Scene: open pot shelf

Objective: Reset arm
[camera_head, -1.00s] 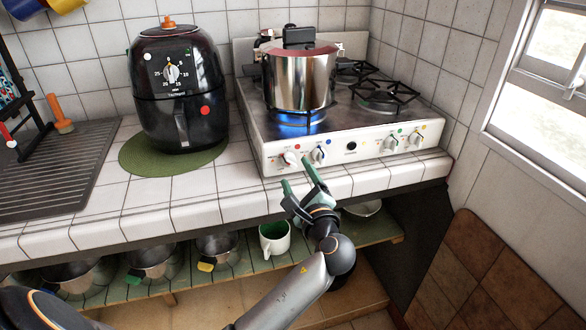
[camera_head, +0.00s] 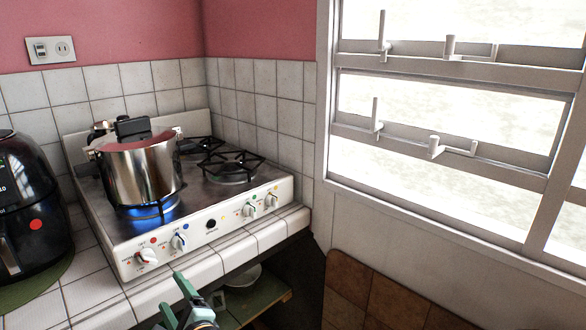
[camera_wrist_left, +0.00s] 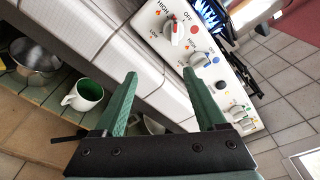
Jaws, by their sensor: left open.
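My left gripper (camera_head: 176,300) is at the bottom of the head view, in front of the counter edge and below the stove's knobs. Its green fingers also show in the left wrist view (camera_wrist_left: 165,92), spread apart with nothing between them. The stove (camera_head: 205,222) stands on the tiled counter. A steel pot (camera_head: 142,178) with a reddish lid sits on its front left burner, over a lit blue flame. My right gripper is in neither view.
A black air fryer (camera_head: 30,200) stands left of the stove. On the shelf under the counter, the wrist view shows a white mug (camera_wrist_left: 84,96) with a green inside and a metal pot (camera_wrist_left: 36,60). A window (camera_head: 450,120) is at the right.

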